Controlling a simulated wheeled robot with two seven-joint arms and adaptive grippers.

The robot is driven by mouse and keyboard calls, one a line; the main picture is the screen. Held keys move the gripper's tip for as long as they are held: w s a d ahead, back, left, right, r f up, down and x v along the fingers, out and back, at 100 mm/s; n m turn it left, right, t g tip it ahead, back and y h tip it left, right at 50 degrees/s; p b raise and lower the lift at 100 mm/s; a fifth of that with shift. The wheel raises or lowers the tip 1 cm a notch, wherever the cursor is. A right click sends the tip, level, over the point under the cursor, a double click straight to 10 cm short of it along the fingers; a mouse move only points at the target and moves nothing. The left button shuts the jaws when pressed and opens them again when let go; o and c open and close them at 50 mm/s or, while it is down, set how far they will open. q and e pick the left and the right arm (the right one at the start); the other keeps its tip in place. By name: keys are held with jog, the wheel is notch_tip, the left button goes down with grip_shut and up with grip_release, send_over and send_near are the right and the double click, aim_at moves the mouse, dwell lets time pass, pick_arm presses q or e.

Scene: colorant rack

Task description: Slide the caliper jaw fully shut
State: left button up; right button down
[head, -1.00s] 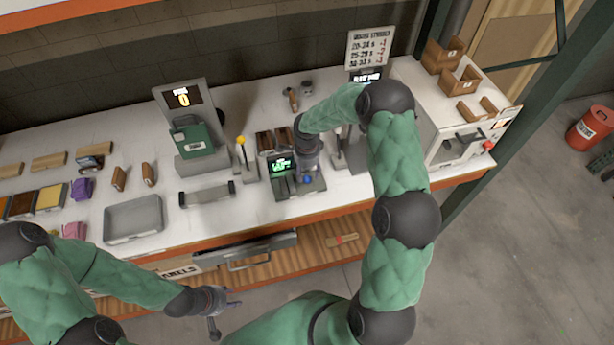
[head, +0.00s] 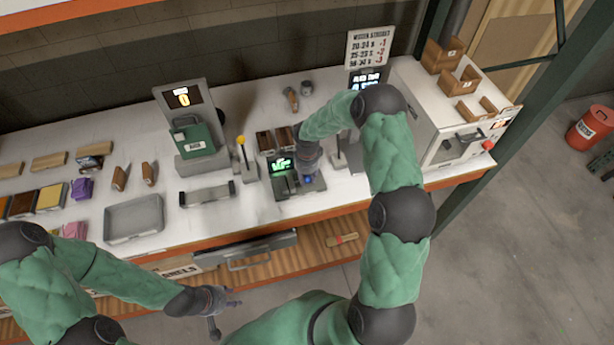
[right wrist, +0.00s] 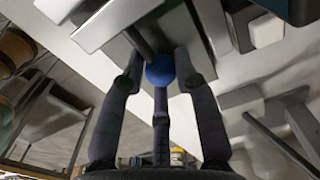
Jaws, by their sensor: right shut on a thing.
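The caliper (head: 284,186) is a dark grey bench device with a green-lit display (head: 281,165) and a blue knob (head: 308,180), standing near the front edge of the white bench. My right gripper (head: 309,168) reaches down at its right side. In the right wrist view the blue knob (right wrist: 160,70) sits between the dark fingers (right wrist: 160,84), which are shut on it. The jaw faces and any gap between them are too small or hidden to tell. My left gripper (head: 226,300) hangs in front of the bench, fingers spread, empty.
A yellow-topped lever (head: 241,142) and a grey bar fixture (head: 207,195) stand left of the caliper. A grey tray (head: 134,219) lies further left. My right forearm passes above the bench on the right, near a white cabinet (head: 440,110). An open drawer (head: 250,250) juts out below.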

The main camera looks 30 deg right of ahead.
jog(key=shift+w+a+f+b, duration=0.1)
jog(key=shift+w+a+b, duration=0.15)
jog(key=shift+b, duration=0.6)
jog(key=shift+a+b, duration=0.25)
jog(key=shift+b, duration=0.1)
jog(key=shift+s, duration=0.1)
jog(key=c, duration=1)
grip_release()
jog(key=shift+o, duration=0.3)
jog(key=shift+a, duration=0.1)
jog(key=shift+r, duration=0.3)
notch_tip(320, 180, up, 12)
jog(key=shift+f, duration=0.15)
